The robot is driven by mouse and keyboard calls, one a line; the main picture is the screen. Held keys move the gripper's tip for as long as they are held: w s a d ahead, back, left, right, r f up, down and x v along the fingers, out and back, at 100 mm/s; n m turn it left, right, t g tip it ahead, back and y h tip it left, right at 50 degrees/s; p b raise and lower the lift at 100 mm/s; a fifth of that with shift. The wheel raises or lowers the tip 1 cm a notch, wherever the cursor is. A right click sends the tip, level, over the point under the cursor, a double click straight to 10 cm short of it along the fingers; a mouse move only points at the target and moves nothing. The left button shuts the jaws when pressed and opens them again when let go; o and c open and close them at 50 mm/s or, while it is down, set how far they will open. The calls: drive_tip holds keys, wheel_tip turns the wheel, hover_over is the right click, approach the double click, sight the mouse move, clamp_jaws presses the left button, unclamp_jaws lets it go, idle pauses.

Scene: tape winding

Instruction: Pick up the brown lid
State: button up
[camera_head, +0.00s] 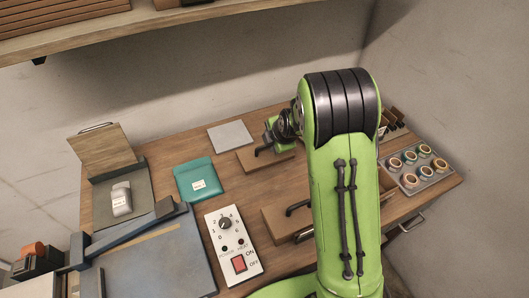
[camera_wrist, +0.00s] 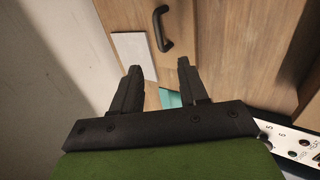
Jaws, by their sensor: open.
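The brown lid (camera_head: 258,163) is a flat wooden piece with a black bar handle, lying at the back middle of the table in the head view. In the wrist view the black handle (camera_wrist: 163,30) stands beyond my fingertips, a little right of midway between them. My gripper (camera_wrist: 159,67) is open and empty, with a clear gap between its two black fingers and apart from the handle. In the head view my green arm hides most of the gripper and part of the area right of the lid.
A grey square pad (camera_head: 230,134) lies behind the lid. A teal pouch (camera_head: 198,179) and a white switch panel (camera_head: 233,243) are to the left and front. A wooden box (camera_head: 280,226) with a black handle sits in front, partly behind my arm. A tray of rolls (camera_head: 428,180) stands right.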

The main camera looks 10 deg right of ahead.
approach(264, 146)
drive_tip(key=x, duration=0.8)
drive_tip(key=shift+w+f+p, duration=0.1)
drive_tip(key=shift+f+p, duration=0.1)
drive_tip(key=shift+p, duration=0.1)
drive_tip(key=shift+r, duration=0.1)
drive_tip(key=shift+c, duration=1.1)
clamp_jaws()
